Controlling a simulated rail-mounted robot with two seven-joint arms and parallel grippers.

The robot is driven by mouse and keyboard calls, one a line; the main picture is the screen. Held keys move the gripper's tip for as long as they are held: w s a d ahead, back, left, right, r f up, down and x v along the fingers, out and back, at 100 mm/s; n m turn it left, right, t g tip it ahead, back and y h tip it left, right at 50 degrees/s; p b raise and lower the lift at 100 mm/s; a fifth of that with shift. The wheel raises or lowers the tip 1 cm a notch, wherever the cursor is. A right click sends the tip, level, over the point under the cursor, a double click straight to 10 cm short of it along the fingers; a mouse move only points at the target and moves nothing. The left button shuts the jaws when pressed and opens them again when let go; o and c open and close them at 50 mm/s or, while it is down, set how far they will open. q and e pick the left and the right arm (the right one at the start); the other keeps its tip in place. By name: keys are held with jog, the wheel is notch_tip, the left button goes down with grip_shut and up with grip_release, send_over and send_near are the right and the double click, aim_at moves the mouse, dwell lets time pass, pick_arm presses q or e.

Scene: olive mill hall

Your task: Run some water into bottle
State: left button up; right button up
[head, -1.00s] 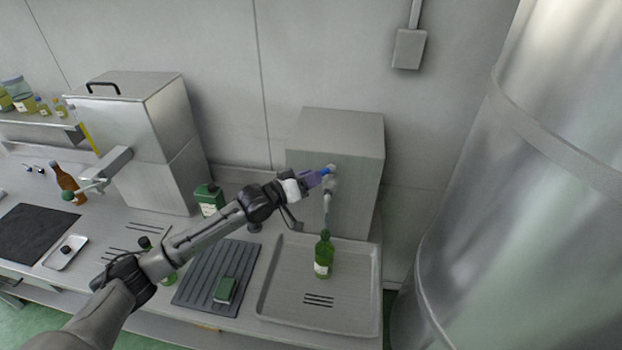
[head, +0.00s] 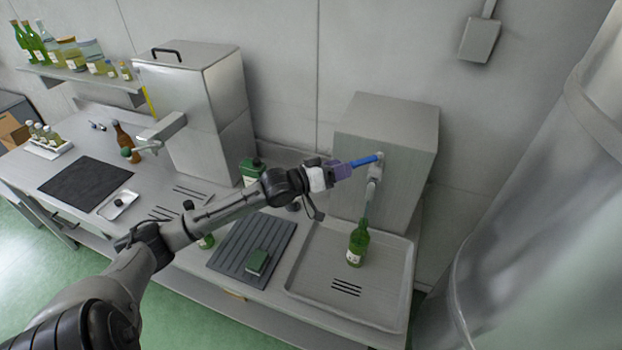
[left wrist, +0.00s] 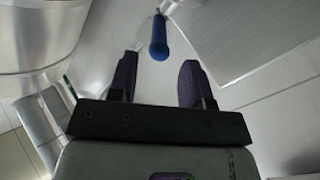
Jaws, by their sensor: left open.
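A green bottle (head: 358,243) with a pale label stands upright in the metal sink tray, below the tap spout (head: 371,190). The spout comes from a grey box (head: 390,140) at the wall. A blue tap lever (head: 365,161) sticks out to the left above the spout. I cannot tell whether water is running. My left gripper (head: 343,169) is open and empty, just left of the lever. In the left wrist view the gripper (left wrist: 158,78) has its fingers apart, with the blue lever (left wrist: 158,40) ahead, between and beyond the fingertips. My right gripper is out of view.
The sink tray (head: 310,285) has free room around the bottle. A large steel tank (head: 530,230) stands at right.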

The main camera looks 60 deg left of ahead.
pick_arm(q)
jog(key=s+a+b, duration=0.1)
jog(key=s, duration=0.7)
jog(key=shift+s+a, duration=0.15)
jog(key=shift+a, duration=0.1)
